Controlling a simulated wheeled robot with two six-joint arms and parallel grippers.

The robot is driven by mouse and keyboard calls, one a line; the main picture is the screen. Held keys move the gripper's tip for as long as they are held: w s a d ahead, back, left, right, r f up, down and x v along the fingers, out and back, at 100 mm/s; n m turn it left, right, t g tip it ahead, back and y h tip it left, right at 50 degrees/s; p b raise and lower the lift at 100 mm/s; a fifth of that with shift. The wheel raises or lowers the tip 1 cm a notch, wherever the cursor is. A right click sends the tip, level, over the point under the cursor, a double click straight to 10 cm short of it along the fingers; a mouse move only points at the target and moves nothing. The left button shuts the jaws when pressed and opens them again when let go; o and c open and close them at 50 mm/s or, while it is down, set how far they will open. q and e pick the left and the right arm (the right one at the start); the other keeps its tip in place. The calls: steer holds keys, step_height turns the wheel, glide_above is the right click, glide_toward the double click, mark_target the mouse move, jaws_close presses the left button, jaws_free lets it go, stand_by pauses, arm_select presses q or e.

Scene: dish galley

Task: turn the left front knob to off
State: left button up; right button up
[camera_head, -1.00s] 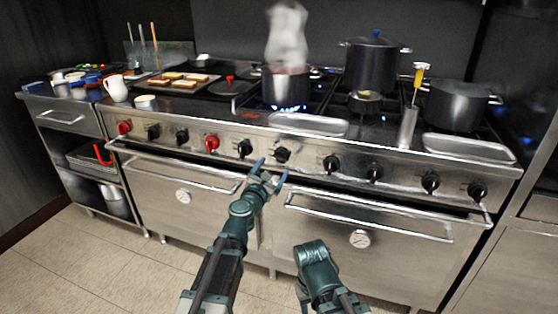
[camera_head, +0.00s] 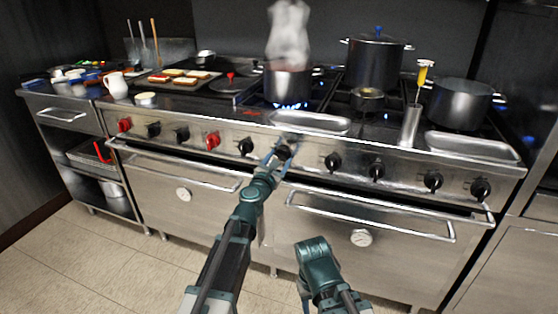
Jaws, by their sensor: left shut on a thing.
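A row of knobs runs along the range's front panel (camera_head: 222,131). My left gripper (camera_head: 278,155) is at the black knob (camera_head: 284,152) near the middle of the row, below the burner with the smaller steaming pot (camera_head: 287,82). Its blue fingers are closed around this knob and partly cover it. A blue flame (camera_head: 290,105) burns under that pot. My right arm (camera_head: 316,265) is folded low in front of the oven doors, and its fingers do not show.
Oven handles (camera_head: 370,215) stick out below. A large pot (camera_head: 376,62) and another pot (camera_head: 461,103) stand at the right. The floor at the left is clear.

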arm_select(q)
steer(key=shift+c, duration=0.8)
steer(key=m, duration=0.6)
steer(key=shift+a+m, duration=0.1)
steer(key=shift+m, duration=0.3)
steer(key=m, duration=0.3)
steer(key=shift+r, duration=0.15)
steer(key=shift+m, duration=2)
steer(key=o, duration=1.3)
steer(key=shift+o, duration=0.2)
